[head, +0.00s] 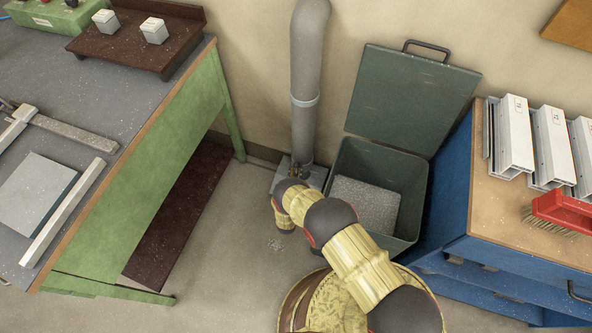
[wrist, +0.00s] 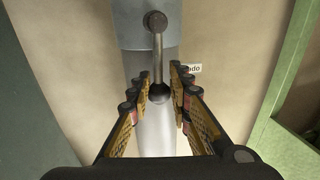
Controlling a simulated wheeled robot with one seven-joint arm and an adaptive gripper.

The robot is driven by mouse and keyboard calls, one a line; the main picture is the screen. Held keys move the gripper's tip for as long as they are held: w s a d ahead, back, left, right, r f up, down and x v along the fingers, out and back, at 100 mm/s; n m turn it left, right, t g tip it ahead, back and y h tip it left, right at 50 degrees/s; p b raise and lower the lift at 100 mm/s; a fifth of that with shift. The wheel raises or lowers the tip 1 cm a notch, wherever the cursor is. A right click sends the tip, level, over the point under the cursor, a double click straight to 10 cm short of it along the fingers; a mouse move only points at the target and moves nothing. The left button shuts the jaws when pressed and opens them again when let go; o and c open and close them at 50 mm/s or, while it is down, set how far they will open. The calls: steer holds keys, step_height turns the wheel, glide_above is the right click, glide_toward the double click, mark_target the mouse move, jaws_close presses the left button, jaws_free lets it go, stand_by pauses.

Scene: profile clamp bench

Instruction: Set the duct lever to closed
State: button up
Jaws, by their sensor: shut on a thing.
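The grey duct (head: 304,125) runs down the wall between the bench and the green bin. In the wrist view the duct (wrist: 150,135) stands behind a metal lever (wrist: 157,60) with a dark ball knob (wrist: 159,93). The lever hangs from a round pivot at the top and points down the picture, roughly along the duct. My gripper (wrist: 160,76) is shut on the lever, its two fingers on either side near the knob. A white label (wrist: 191,69) is partly hidden by the right finger. In the head view the lever is hidden by my arm.
An open green bin (head: 345,160) with a raised lid stands right of the duct. A green-framed bench (head: 150,150) is at left. A blue cabinet (head: 462,180) at right bears white profiles (head: 512,140) and a red brush (head: 562,210).

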jaws_close()
steer(key=shift+d, duration=0.1)
stand_by(0.4)
